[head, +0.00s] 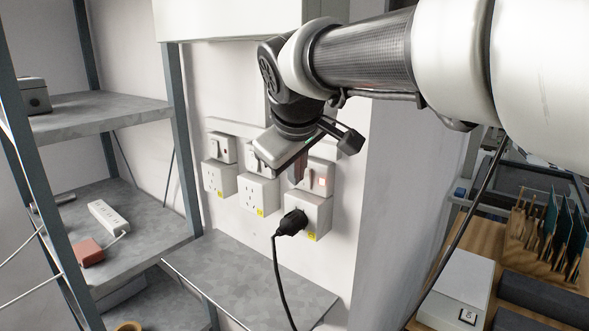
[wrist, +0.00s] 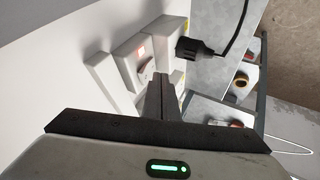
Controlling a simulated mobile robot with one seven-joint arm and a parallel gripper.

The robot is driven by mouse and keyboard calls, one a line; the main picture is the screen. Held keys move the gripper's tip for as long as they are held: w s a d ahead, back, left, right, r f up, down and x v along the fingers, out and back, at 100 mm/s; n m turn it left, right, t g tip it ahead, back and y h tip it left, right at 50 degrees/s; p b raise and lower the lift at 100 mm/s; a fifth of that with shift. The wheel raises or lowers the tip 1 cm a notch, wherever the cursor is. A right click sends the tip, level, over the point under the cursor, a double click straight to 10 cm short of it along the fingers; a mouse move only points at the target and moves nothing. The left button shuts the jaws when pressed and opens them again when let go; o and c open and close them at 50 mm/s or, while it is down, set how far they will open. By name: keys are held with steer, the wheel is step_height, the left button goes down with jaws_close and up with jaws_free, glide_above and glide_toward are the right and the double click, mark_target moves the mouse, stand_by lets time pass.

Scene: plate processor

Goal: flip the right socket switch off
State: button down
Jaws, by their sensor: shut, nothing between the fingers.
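The right socket (head: 310,210) is a white box on the wall with a black plug (head: 291,222) in it. Its switch (head: 325,172) is just above, with a lit reddish patch; the patch also shows in the wrist view (wrist: 141,52). My gripper (head: 297,178) is shut and empty, with its fingertips just left of the lit patch in the head view. In the wrist view the fingers (wrist: 167,78) point at the switch plate and cover part of it. I cannot tell whether they touch it.
Middle (head: 258,194) and left (head: 219,178) sockets stand beside it; my gripper partly hides the middle switch. The plug's black cable (head: 279,275) hangs in front of a grey shelf (head: 245,270). A metal rack (head: 180,130) stands left, a wooden bench (head: 460,235) right.

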steer(key=shift+w+d, duration=0.3)
steer(key=shift+w, duration=0.15)
steer(key=shift+w+d+r, duration=0.2)
steer(key=shift+w, duration=0.05)
steer(key=shift+r, duration=0.1)
steer(key=shift+r+p, duration=0.7)
steer(key=shift+p, duration=0.1)
